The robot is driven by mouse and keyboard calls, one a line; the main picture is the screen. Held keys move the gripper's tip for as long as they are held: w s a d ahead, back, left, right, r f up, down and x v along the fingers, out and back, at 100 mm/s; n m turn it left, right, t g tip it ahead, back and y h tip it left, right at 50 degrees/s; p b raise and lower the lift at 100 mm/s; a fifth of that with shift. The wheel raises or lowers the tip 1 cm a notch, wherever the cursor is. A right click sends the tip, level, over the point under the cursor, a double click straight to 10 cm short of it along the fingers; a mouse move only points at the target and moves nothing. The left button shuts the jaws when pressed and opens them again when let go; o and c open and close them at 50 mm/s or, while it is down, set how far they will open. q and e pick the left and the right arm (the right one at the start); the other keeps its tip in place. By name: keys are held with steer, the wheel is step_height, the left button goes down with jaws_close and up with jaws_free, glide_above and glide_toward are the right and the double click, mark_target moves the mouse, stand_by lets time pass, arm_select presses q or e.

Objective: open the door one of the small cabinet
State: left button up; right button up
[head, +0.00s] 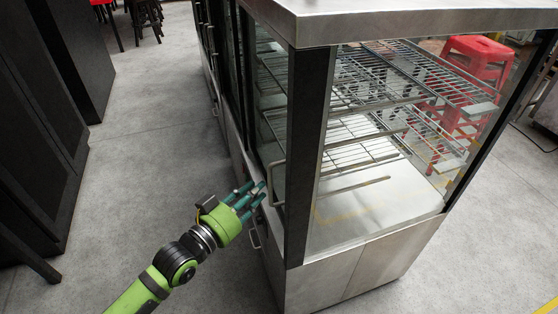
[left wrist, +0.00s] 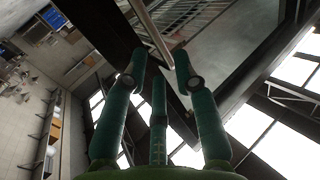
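The small cabinet (head: 375,255) is a steel and glass case with wire shelves, standing at the right of the head view. Its dark-framed glass door faces left and looks shut. A metal bar handle (head: 275,184) sits on the door side, and a smaller handle (head: 254,239) is on the steel panel below. My left gripper (head: 256,194) is at the door side, its fingertips just left of the bar handle. In the left wrist view, its fingers (left wrist: 161,78) are spread, with the metal bar (left wrist: 151,32) ahead between them. Contact cannot be told. My right gripper is out of view.
More glass-fronted cabinets (head: 208,42) continue behind in a row. Dark cabinets (head: 38,130) line the left side. The grey floor aisle (head: 150,140) between them is clear. A red stool (head: 468,85) stands behind the cabinet.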

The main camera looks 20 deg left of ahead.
mark_target(270, 178)
arm_select(q)
steer(key=shift+w+d+r, duration=0.2)
steer(key=shift+w+d, duration=0.05)
steer(key=shift+w, duration=0.05)
steer(key=p+x, duration=0.1)
steer(key=x, duration=0.3)
steer(key=shift+w+d, duration=0.2)
steer(key=shift+w+d+f+p, duration=0.1)
steer(key=shift+w+p, duration=0.2)
steer(key=shift+w, duration=0.15)
jaws_close()
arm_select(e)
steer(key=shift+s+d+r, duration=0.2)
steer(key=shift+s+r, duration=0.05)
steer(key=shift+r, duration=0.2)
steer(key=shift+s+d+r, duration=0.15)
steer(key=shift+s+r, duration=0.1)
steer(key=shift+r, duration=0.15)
